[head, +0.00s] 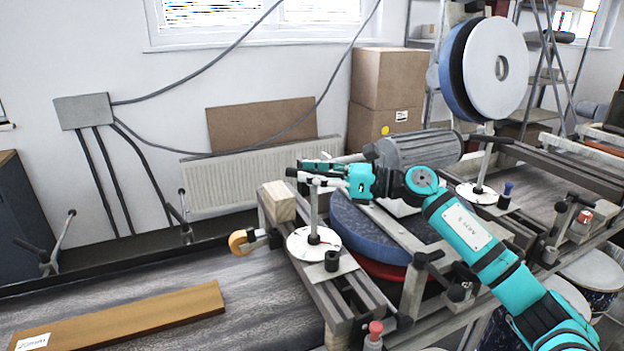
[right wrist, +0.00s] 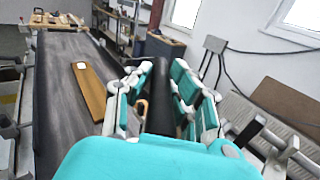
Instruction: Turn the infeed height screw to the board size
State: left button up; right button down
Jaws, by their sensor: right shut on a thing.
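The infeed height screw (head: 314,215) stands upright on the machine frame, a metal post rising from a white round dial (head: 299,244). My right gripper (head: 318,173) reaches in from the right at the top of this post. It is shut on the screw's handle, which the fingers mostly cover. The board (head: 125,318), a brown plank with a white label (head: 33,342), lies flat on the belt at the left. My left gripper is not in view.
A wooden block (head: 279,201) and an orange roller (head: 239,242) are close to the dial. A second post with a dial (head: 477,194) stands farther right, below a large white disc (head: 497,67). A grey motor (head: 420,149) lies behind my right arm.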

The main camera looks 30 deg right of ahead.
jog(key=shift+r+t, duration=0.1)
jog(key=shift+t, duration=0.2)
jog(key=c, duration=1.2)
grip_release()
jog(key=shift+r, duration=0.2)
